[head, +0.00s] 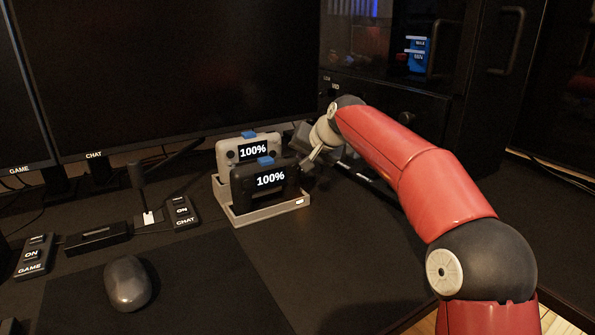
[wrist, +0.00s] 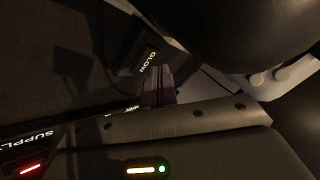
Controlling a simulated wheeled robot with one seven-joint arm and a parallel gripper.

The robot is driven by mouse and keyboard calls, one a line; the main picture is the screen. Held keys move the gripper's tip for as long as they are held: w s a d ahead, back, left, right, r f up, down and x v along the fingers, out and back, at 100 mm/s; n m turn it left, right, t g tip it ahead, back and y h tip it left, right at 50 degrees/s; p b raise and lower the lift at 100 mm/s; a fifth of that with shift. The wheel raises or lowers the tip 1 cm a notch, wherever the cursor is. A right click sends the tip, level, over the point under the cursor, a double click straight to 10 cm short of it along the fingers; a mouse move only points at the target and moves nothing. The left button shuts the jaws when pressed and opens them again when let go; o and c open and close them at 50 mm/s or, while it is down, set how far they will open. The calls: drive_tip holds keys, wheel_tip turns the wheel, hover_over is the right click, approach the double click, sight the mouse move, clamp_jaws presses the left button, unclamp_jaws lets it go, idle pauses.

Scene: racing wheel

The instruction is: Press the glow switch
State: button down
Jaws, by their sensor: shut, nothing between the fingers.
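The glow switch (wrist: 142,58) shows in the wrist view as a small dark block with the label GLOW, lying on the dark desk. My gripper (wrist: 158,82) is shut and empty, its two fingers together just beside the labelled end of the switch. I cannot tell whether the fingertips touch it. In the head view my gripper (head: 307,148) is low behind the controllers, partly hidden, and the glow switch cannot be made out there.
A light dock (head: 262,212) holds a white controller (head: 229,157) and a black controller (head: 246,192) close to my gripper. A device marked SUPPL (wrist: 70,150) with red and green lights lies below in the wrist view. A mouse (head: 128,283) and other switches are at left.

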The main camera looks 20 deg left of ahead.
idle(0.3)
drive_tip(key=shift+f, duration=0.4)
idle(0.3)
drive_tip(key=shift+r+p, duration=0.4)
drive_tip(key=shift+r, duration=0.05)
idle(0.3)
wheel_tip(320, 180, up, 2)
drive_tip(key=p, duration=0.2)
drive_tip(key=shift+r+p, duration=0.25)
drive_tip(key=shift+p, duration=0.1)
drive_tip(key=shift+r, duration=1.75)
